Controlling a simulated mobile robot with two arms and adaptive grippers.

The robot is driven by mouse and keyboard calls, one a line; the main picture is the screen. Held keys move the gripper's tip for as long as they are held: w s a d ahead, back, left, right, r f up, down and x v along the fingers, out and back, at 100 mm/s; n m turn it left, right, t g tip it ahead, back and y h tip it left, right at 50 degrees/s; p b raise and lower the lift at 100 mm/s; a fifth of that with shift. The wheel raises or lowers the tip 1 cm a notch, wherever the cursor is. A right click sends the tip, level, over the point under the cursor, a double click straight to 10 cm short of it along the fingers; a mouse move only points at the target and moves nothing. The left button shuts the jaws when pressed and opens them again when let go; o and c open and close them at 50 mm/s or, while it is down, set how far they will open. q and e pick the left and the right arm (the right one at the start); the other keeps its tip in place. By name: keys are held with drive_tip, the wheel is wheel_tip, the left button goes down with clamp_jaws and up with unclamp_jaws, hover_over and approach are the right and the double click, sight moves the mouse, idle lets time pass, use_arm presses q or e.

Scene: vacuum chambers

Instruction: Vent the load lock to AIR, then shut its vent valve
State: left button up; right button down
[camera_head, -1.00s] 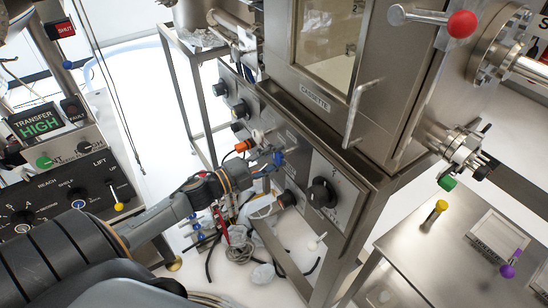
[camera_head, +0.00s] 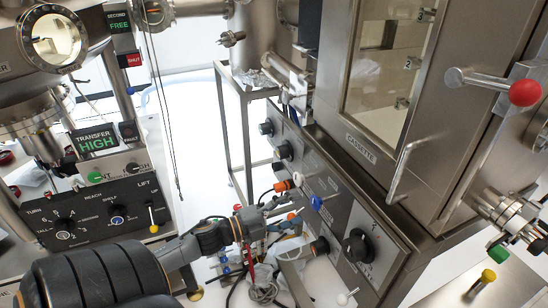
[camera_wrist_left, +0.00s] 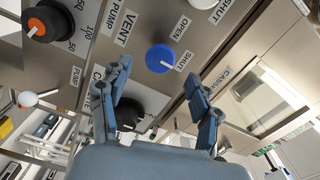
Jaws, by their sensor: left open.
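The load lock (camera_head: 372,133) is the steel chamber with a window and a CASSETTE label. On the panel below it is a blue knob (camera_head: 317,202). In the left wrist view the blue knob (camera_wrist_left: 160,59) sits beside OPEN and SHUT labels, near a VENT label (camera_wrist_left: 126,27). Its white mark points lower right, on the SHUT side. My left gripper (camera_head: 293,210) is open and empty, just left of the blue knob in the head view. In the wrist view my left gripper (camera_wrist_left: 158,72) has its fingers spread, with the blue knob beyond them, apparently untouched. My right gripper is not in view.
An orange knob (camera_head: 283,186) and a large black knob (camera_head: 357,246) share the panel. A red-ball lever (camera_head: 524,93) and door handle (camera_head: 404,170) project at right. A control box reading TRANSFER HIGH (camera_head: 95,141) stands left. Cables lie on the floor below.

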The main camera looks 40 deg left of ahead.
use_arm(q)
drive_tip(key=v, duration=0.6)
drive_tip(key=shift+w, duration=0.1)
idle(0.3)
drive_tip(key=s+a+f+n+g+y, duration=0.2)
drive_tip(key=s+f+n+y, duration=0.15)
drive_tip(key=f, duration=0.65)
drive_tip(key=s+a+f+n+g+y, duration=0.15)
drive_tip(key=f+n, duration=0.25)
drive_tip(key=f, duration=0.6)
drive_tip(key=s+a+f+n+g+y, duration=0.2)
drive_tip(key=s+f+n+y, duration=0.15)
drive_tip(key=f, duration=0.65)
drive_tip(key=s+d+f+n+g, duration=0.2)
drive_tip(key=s+d+f, duration=0.25)
drive_tip(key=f, duration=0.25)
drive_tip(key=s+d+f+n+g, duration=0.25)
drive_tip(key=s+f, duration=0.25)
drive_tip(key=f, duration=0.3)
drive_tip(key=s+d+f+n+g+h, duration=0.1)
drive_tip(key=s+d+f+n+g, duration=0.1)
drive_tip(key=s+d+f+g, duration=0.3)
drive_tip(key=s+d+f, duration=0.3)
drive_tip(key=s+d, duration=0.4)
drive_tip(key=s, duration=0.3)
drive_tip(key=shift+f+g+h, duration=0.3)
drive_tip(key=shift+f+h, duration=0.05)
drive_tip(key=shift+d, duration=0.15)
